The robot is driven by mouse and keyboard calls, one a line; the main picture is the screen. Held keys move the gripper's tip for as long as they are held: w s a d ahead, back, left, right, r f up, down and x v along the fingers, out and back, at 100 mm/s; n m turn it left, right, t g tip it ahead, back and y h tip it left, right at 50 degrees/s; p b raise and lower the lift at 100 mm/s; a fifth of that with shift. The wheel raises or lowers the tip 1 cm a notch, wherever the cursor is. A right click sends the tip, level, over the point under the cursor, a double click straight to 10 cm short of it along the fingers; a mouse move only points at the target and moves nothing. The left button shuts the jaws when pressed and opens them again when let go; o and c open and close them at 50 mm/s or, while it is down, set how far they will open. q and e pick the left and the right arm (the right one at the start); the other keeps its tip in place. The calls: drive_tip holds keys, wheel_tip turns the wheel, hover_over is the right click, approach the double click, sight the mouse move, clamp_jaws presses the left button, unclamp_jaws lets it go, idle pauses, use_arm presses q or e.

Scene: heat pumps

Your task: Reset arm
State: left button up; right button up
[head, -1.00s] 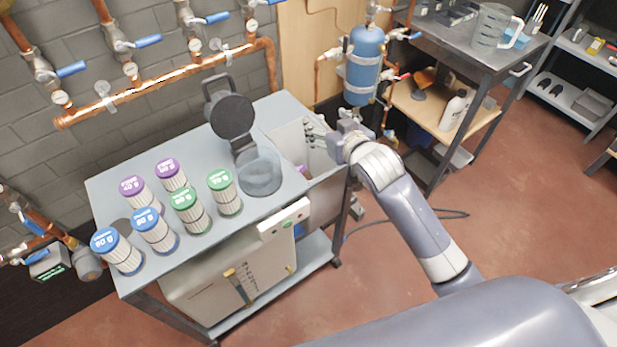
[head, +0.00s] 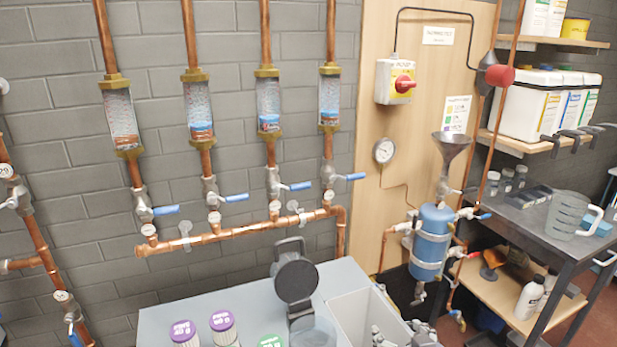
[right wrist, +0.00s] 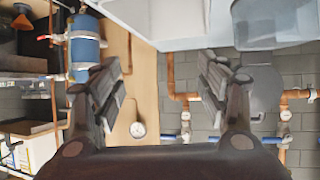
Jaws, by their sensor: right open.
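My right gripper (head: 398,337) shows at the bottom edge of the head view, by the right end of the grey bench (head: 345,272) and its open white bin (head: 362,312). Most of my right arm is cut off below. In the right wrist view the two fingers of the right gripper (right wrist: 160,88) are spread wide with nothing between them. My left gripper is in neither view.
Purple-capped cartridges (head: 222,320) and a dark-lidded clear vessel (head: 296,283) stand on the bench. Copper pipes with blue-handled valves (head: 236,198) run along the wall. A blue tank (head: 430,242) and a dark metal table with a jug (head: 570,214) are at right.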

drive_tip(key=s+f+n+g, duration=0.1)
drive_tip(key=s+f+g, duration=0.4)
drive_tip(key=s, duration=0.9)
drive_tip(key=s+f+g, duration=0.4)
drive_tip(key=s+f, duration=0.3)
drive_tip(key=s, duration=0.7)
wheel_tip(320, 180, down, 26)
drive_tip(key=s+g, duration=0.1)
drive_tip(key=s+d+f+g, duration=0.1)
drive_tip(key=s+d+f, duration=0.1)
drive_tip(key=s+f, duration=1.4)
drive_tip(key=shift+s+d+h, duration=0.4)
drive_tip(key=shift+s, duration=0.05)
drive_tip(key=shift+n, duration=0.3)
